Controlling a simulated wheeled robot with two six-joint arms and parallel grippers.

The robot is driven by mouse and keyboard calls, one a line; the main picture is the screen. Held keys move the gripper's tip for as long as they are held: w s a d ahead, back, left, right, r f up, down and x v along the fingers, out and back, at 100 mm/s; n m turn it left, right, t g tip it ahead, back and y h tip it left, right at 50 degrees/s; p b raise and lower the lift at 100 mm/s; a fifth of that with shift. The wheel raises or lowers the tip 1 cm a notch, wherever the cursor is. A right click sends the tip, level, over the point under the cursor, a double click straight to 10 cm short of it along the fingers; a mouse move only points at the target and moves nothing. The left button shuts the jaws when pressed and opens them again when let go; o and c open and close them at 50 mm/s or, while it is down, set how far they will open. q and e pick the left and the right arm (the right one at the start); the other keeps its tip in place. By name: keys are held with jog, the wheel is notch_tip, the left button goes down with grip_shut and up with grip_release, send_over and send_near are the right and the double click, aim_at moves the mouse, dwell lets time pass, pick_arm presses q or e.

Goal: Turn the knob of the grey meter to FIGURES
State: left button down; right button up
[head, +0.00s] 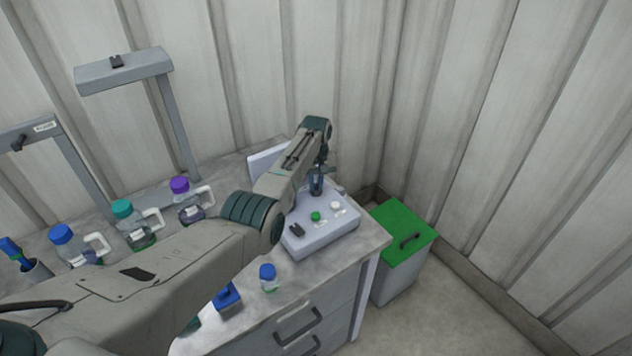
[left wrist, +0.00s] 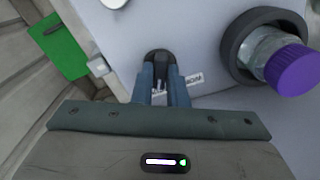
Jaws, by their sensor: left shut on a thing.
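The grey meter (head: 322,238) stands on the counter near its right end. My left gripper (head: 316,187) is over the back part of its top face. In the left wrist view the left gripper (left wrist: 163,80) is shut on a small dark knob (left wrist: 158,55) on the meter's pale face (left wrist: 195,25). The fingers hide part of the knob. A small label (left wrist: 190,79) beside the knob is partly covered, and I cannot read it. Which way the knob points is unclear. My right gripper is in neither view.
The meter also bears a green button (head: 315,216), a white button (head: 335,206) and a black switch (head: 297,230). A purple-capped glass vial (left wrist: 290,69) sits in a dark ring close to the gripper. Bottles (head: 62,240) stand left. A green-lidded bin (head: 400,225) stands right.

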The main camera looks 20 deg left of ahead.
aim_at(316, 186)
pick_arm(q)
jog(key=shift+m, duration=0.4)
jog(key=c, duration=1.4)
grip_release()
jog(key=shift+c, duration=0.2)
jog(key=shift+r, duration=0.1)
notch_tip(316, 186, up, 11)
jog(key=b, duration=0.2)
jog(key=shift+f+b, duration=0.2)
jog(key=shift+b, duration=0.1)
